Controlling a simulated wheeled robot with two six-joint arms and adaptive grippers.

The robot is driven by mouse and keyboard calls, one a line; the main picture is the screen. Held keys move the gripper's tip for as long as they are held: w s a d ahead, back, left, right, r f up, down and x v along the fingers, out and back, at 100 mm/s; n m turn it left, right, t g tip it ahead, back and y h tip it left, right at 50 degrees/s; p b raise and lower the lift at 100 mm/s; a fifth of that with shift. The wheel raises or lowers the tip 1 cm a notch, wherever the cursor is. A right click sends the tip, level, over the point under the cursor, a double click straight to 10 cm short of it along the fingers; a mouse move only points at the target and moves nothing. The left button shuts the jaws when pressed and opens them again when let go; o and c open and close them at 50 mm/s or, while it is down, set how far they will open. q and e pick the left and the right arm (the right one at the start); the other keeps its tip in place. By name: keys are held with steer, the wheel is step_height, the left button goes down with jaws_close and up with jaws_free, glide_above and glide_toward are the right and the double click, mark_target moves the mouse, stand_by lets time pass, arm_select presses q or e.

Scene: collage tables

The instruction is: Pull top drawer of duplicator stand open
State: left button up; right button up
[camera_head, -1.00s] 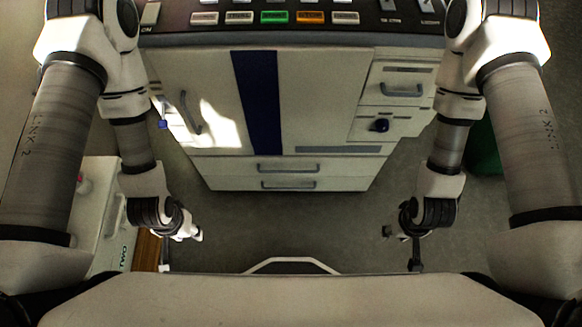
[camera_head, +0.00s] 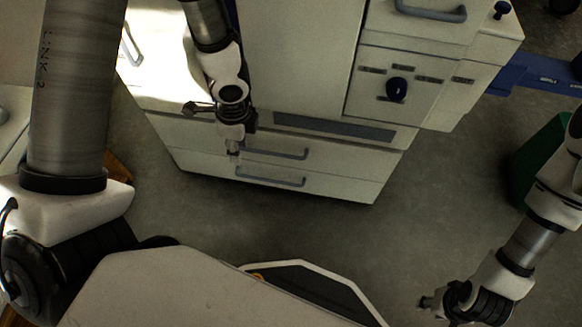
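The pale duplicator stand fills the upper middle of the head view. Its top drawer (camera_head: 350,157), with a grey bar handle (camera_head: 278,153), sits above a lower drawer (camera_head: 335,188) with a similar handle (camera_head: 270,180). Both drawer fronts look flush and closed. My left gripper (camera_head: 213,133) is in front of the stand's left part, just left of the top drawer's handle. Its fingers look spread, with nothing between them. It hides part of the drawer front; contact with the handle cannot be told. My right gripper (camera_head: 438,308) is low at the right, away from the stand, apparently open and empty.
A green bin (camera_head: 535,158) stands at the right. A blue item (camera_head: 540,76) lies behind it. The grey floor before the drawers is clear.

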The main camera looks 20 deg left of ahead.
mark_target(263, 152)
arm_select(q)
steer(key=w+f+t+b, duration=0.1)
steer(key=w+f+b, duration=0.1)
steer(key=f+b, duration=0.2)
steer(key=w+f+t+b, duration=0.1)
steer(key=w+f+b, duration=0.2)
steer(key=f+b, duration=0.1)
steer(key=w+d+f+b, duration=0.1)
steer(key=w+f+b, duration=0.2)
steer(key=b, duration=0.3)
steer(key=shift+w+f+t+b, duration=0.1)
steer(key=shift+f+t+b, duration=0.25)
steer(key=shift+f, duration=0.25)
arm_select(e)
step_height(263, 152, down, 18)
steer(key=d, duration=0.1)
steer(key=shift+w, duration=0.4)
arm_select(q)
steer(key=shift+r, duration=0.1)
steer(key=shift+c, duration=0.3)
arm_select(e)
steer(key=shift+d+f, duration=0.1)
arm_select(q)
jaws_close()
